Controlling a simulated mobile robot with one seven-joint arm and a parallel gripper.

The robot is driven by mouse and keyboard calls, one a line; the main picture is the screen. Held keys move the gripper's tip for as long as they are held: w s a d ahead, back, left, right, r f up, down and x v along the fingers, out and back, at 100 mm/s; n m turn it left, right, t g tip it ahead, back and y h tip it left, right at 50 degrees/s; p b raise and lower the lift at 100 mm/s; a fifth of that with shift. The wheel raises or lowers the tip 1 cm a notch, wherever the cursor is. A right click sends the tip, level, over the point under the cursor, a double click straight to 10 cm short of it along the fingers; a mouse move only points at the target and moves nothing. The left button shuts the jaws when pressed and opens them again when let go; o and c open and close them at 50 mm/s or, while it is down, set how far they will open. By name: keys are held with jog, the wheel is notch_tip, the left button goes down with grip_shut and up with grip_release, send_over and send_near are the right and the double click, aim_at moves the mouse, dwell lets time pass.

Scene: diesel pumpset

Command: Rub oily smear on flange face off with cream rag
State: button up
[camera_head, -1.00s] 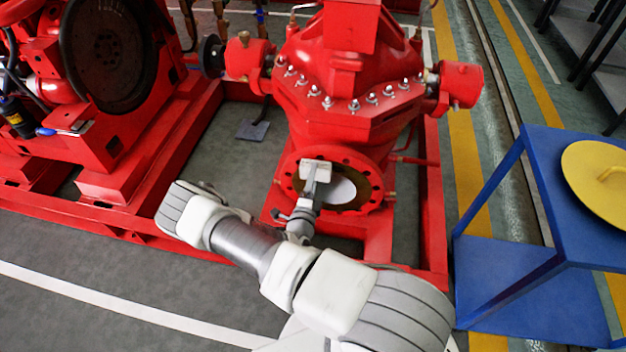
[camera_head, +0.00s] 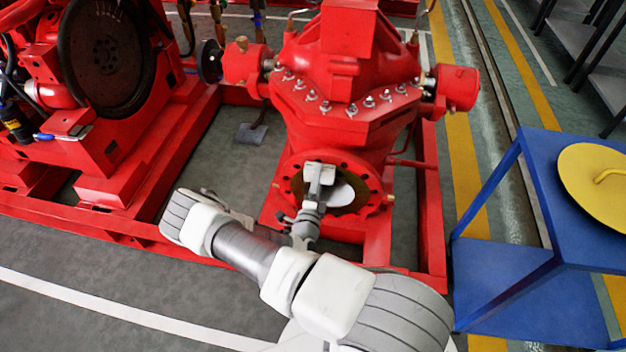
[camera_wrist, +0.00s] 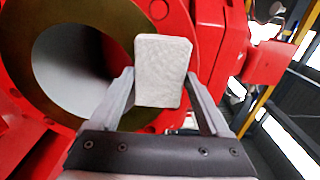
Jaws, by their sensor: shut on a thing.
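The cream rag (camera_wrist: 163,70) is a pale folded pad between the two fingers of my gripper (camera_wrist: 160,90) in the wrist view. The gripper is shut on it. In the head view the rag (camera_head: 321,171) is at the upper part of the round red flange face (camera_head: 371,185), which has bolt holes around a wide bore. In the wrist view the rag overlaps the right side of the flange face (camera_wrist: 165,15); I cannot tell whether it touches. A dark olive-brown band (camera_wrist: 45,75) rings the bore. I cannot pick out a separate smear; the rag and gripper hide part of the face.
The red pump body (camera_head: 345,75) rises above the flange, with bolts along its casing. A red base frame (camera_head: 432,200) runs beside it. A blue stand (camera_head: 500,270) with a yellow lid (camera_head: 590,190) is at the right. Grey floor lies open at the lower left.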

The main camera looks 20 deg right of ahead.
jog(key=shift+s+d, duration=0.5)
jog(key=shift+d, duration=0.2)
jog(key=shift+d, duration=0.1)
jog(key=shift+s+d+p, duration=0.65)
jog(key=shift+s+d, duration=0.25)
jog(key=shift+d, duration=0.3)
jog(key=shift+d, duration=0.1)
jog(key=shift+s+d+r+p, duration=0.1)
jog(key=shift+s+d+p, duration=0.2)
jog(key=shift+s+d, duration=0.25)
jog(key=shift+s+d+p, duration=0.25)
jog(key=shift+s+d, duration=0.05)
jog(key=shift+d, duration=0.4)
jog(key=w+a+b, duration=0.1)
jog(key=w+a, duration=0.4)
jog(key=a, duration=0.3)
jog(key=shift+w, duration=0.25)
